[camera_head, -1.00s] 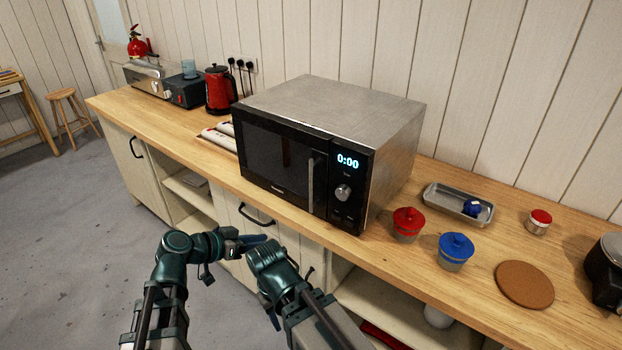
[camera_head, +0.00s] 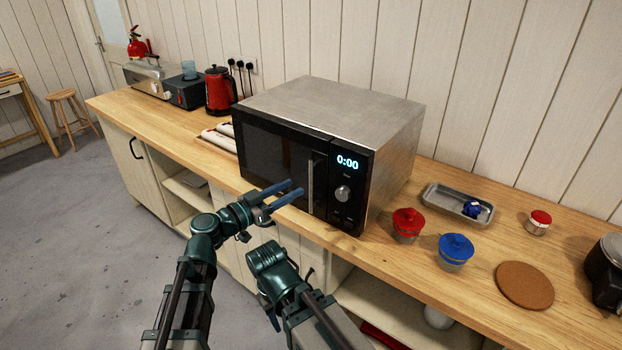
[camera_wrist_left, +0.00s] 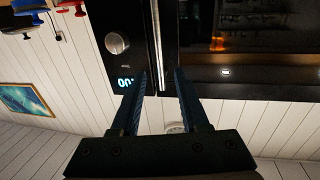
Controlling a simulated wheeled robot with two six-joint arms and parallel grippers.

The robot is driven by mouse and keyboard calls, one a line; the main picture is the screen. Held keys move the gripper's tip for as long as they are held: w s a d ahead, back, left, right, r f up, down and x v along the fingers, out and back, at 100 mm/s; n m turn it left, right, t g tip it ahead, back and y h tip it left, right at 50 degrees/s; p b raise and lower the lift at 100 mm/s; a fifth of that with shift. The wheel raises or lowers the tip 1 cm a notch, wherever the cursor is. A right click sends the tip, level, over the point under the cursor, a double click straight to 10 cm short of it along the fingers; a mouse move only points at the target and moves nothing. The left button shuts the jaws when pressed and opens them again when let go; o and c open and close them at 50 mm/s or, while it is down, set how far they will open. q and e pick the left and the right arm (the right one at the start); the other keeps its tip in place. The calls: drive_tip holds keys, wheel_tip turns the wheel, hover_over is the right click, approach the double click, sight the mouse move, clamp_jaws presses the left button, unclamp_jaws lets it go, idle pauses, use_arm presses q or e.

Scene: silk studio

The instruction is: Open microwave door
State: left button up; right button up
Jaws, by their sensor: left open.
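The microwave (camera_head: 335,98) stands on the wooden counter, with a steel top and a dark front. Its door (camera_head: 270,155) is closed. The vertical silver handle (camera_head: 311,186) is at the door's right edge, beside the panel reading 0:00. My left gripper (camera_head: 291,190) is open and empty, in front of the lower door, a little left of the handle. In the left wrist view, the two fingers of my left gripper (camera_wrist_left: 166,100) are spread, and the handle (camera_wrist_left: 157,45) lies beyond them, between their lines. My right arm is in front of the cabinets; its fingers are not clearly visible.
A red pot (camera_head: 407,224), a blue pot (camera_head: 455,251), a metal tray (camera_head: 440,197) and a round brown mat (camera_head: 525,286) are right of the microwave. A red kettle (camera_head: 219,90) stands to its left. Cabinets with black handles are under the counter (camera_head: 195,140).

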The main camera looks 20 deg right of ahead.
use_arm(q)
drive_tip(key=x, duration=0.7)
drive_tip(key=shift+w+d, duration=0.15)
drive_tip(key=shift+d, duration=0.25)
clamp_jaws()
idle(1.0)
